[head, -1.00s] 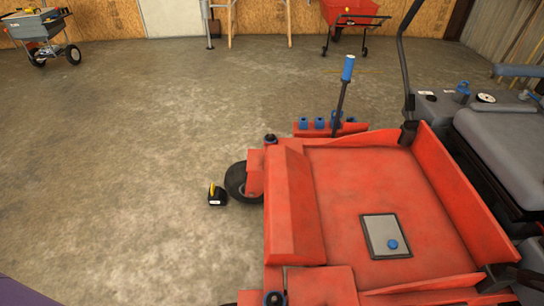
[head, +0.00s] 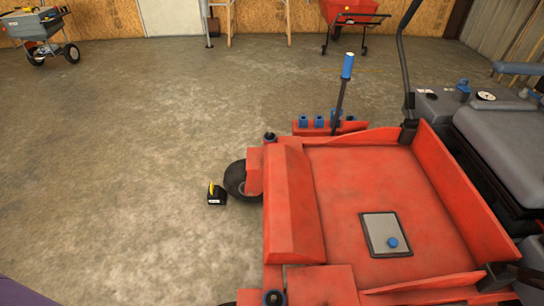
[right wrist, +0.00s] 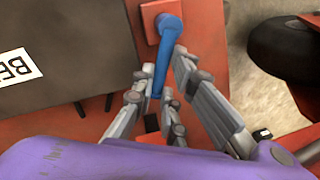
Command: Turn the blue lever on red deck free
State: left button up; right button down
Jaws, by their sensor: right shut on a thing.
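A blue lever (right wrist: 166,48) shows in the right wrist view, its round hub on a small red mount and its handle pointing down the picture. The fingers hide part of the handle. The head view shows the red deck (head: 395,178), but I cannot make out this lever there. My left gripper is in neither current view.
A grey panel with a label (right wrist: 62,55) lies left of the lever, and a black wheel (right wrist: 287,48) is at the right. In the head view, an upright blue-gripped stick (head: 347,68) and a grey plate (head: 383,236) show on the machine. Open floor lies left.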

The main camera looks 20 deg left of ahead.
jog(key=c, duration=1.8)
grip_release()
jog(key=shift+s+d, duration=0.15)
jog(key=shift+d, duration=0.05)
pick_arm(q)
jog(key=shift+w, duration=0.15)
pick_arm(e)
jog(key=shift+a, duration=0.1)
jog(key=shift+r, duration=0.15)
pick_arm(q)
jog(key=shift+w+d+r+t, duration=0.1)
jog(key=shift+w+d+t, duration=0.05)
jog(key=shift+w, duration=0.45)
jog(key=shift+w+d+t, duration=0.15)
jog(key=shift+w, duration=0.45)
pick_arm(e)
notch_tip(320, 180, up, 12)
jog(key=d, duration=0.2)
jog(key=shift+d+f, duration=0.15)
jog(key=shift+f, duration=0.1)
